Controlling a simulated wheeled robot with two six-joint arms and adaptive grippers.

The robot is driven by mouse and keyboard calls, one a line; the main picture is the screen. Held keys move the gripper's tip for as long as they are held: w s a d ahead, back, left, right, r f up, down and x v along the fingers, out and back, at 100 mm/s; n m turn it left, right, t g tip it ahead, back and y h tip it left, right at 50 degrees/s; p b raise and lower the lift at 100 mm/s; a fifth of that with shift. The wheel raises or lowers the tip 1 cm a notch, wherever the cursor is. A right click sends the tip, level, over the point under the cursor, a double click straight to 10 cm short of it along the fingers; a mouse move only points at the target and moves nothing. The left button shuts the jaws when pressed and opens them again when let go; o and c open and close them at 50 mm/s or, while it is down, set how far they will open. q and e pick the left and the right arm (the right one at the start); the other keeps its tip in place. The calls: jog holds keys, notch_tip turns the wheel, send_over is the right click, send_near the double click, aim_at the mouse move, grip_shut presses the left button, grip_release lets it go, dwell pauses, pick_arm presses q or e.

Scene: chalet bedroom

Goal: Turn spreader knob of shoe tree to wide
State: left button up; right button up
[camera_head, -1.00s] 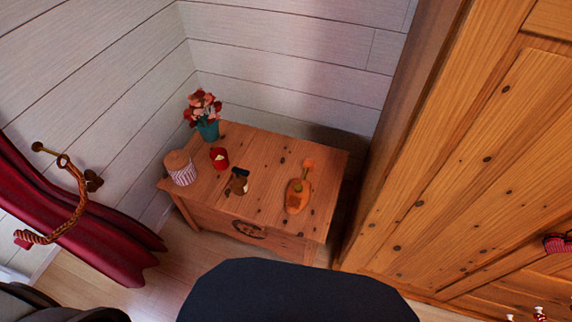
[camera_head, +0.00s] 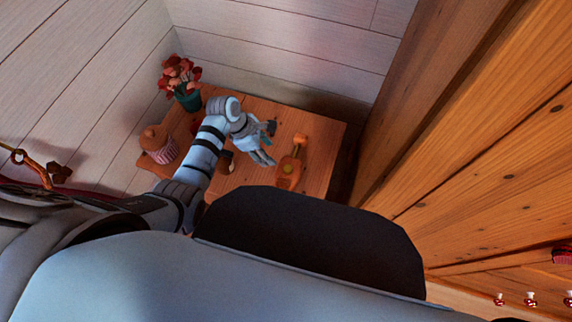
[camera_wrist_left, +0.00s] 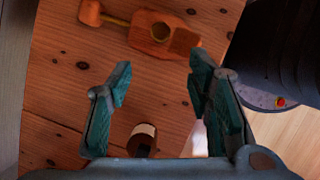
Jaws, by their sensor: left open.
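The orange wooden shoe tree (camera_head: 287,174) lies on the right part of the wooden chest top, its narrow end pointing to the back. In the left wrist view the shoe tree (camera_wrist_left: 152,36) is at the top, beyond my fingertips, with a dark round spot on its body. I cannot tell the spreader knob apart for certain. My left gripper (camera_head: 269,144) is open and empty above the chest, just left of the shoe tree and apart from it. Its two teal fingers (camera_wrist_left: 160,68) stand wide apart in the wrist view. My right gripper is not in view.
A flower vase (camera_head: 189,99) and a striped jar (camera_head: 160,148) stand on the chest (camera_head: 322,139) at left. A small brown item (camera_wrist_left: 142,136) lies below my left gripper, mostly hidden from the head. A tall wooden wardrobe (camera_head: 480,150) rises at right.

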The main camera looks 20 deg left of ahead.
aim_at(288, 168)
pick_arm(q)
jog(key=shift+n, duration=0.3)
jog(key=b+x, duration=0.3)
jog(key=x, duration=0.1)
jog(key=b+x, duration=0.3)
jog(key=x, duration=0.2)
jog(key=b+x, duration=0.2)
jog(key=x, duration=0.2)
jog(key=shift+w+d+f+b, duration=0.1)
jog(key=shift+d+f+b, duration=0.05)
jog(key=shift+d+b, duration=0.3)
grip_shut()
